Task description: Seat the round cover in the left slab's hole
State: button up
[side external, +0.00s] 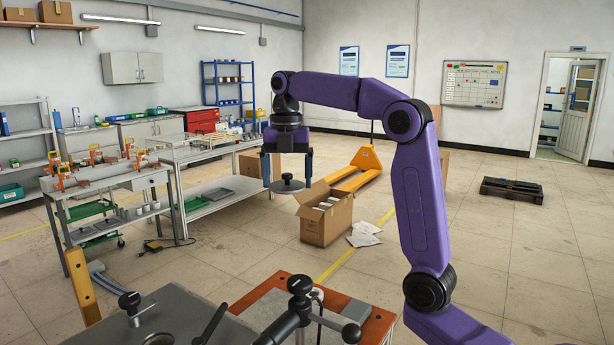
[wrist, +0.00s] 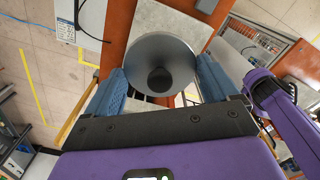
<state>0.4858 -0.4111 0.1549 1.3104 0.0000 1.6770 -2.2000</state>
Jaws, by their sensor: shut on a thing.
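My gripper (side external: 287,176) hangs in the air, pointing down, above and beyond the bench in the side external view. It is shut on the round cover (side external: 287,186), a grey disc with a dark knob. In the wrist view the cover (wrist: 160,52) sits between the two blue fingers of my gripper (wrist: 160,84), its knob towards the palm. The left slab (side external: 122,325) is the grey slab at the bottom left of the side external view. A dark round shape on it at the bottom edge may be its hole; it is cut off by the frame.
Black clamp handles (side external: 300,286) stand up at the bench's front. An orange board (side external: 366,325) with a pale slab lies to their right. An open cardboard box (side external: 326,214) stands on the floor behind. The air around the cover looks clear.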

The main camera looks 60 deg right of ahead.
jog(key=s+a+n, duration=0.2)
jog(key=a+n, duration=0.3)
jog(key=a, duration=1.4)
jog(key=s+a+n, duration=0.2)
jog(key=a+n, duration=0.3)
jog(key=a, duration=1.3)
jog(key=shift+w+a+f, duration=0.1)
jog(key=shift+w+f, duration=0.05)
jog(key=shift+f, duration=2.8)
jog(key=shift+w+a+f, duration=0.1)
jog(key=shift+f, duration=2.8)
jog(key=shift+f, duration=0.55)
jog(key=o, duration=1.1)
jog(key=shift+c, duration=0.2)
